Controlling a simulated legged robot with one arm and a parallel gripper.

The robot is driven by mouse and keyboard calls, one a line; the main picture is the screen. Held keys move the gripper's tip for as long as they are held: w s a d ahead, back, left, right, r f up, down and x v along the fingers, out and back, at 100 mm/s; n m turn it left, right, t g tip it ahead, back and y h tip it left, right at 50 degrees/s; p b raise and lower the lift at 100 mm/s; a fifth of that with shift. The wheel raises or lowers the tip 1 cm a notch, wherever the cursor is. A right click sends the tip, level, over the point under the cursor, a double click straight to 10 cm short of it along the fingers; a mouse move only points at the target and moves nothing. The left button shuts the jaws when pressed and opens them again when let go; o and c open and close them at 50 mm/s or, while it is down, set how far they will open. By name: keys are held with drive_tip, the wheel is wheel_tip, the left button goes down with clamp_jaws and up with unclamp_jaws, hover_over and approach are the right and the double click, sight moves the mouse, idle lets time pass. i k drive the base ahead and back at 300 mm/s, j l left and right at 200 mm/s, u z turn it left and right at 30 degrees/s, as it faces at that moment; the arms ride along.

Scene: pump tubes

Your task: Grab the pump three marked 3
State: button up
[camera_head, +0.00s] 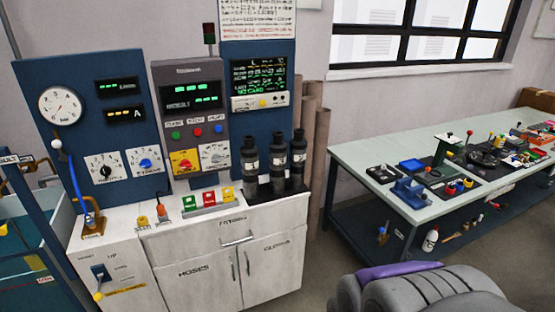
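Three black pump tubes stand upright in a row on the right end of the white cabinet top. The left tube (250,162), the middle tube (278,160) and the right tube (298,156) each have a pale label band. The marks on the labels are too small to read, so I cannot tell which one bears the 3. They sit in a dark rack (262,196) at their base. I see no fingertips of my gripper in this view. No gripper is near the tubes.
The white cabinet (205,285) carries buttons and small levers left of the tubes. A blue control panel (72,75) rises behind. Brown pipes (321,150) stand close right of the tubes. A cluttered workbench (365,150) is at right. Floor between cabinet and bench looks clear.

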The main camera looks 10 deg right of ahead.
sight(278, 148)
drive_tip(key=i+j+u, duration=0.1)
drive_tip(key=i+j, duration=0.3)
drive_tip(key=i+j+u, duration=0.15)
drive_tip(key=i+j, duration=0.15)
drive_tip(key=i, duration=0.2)
drive_tip(key=i+j+u, duration=0.1)
drive_tip(key=i+j, duration=0.2)
drive_tip(key=i, duration=0.15)
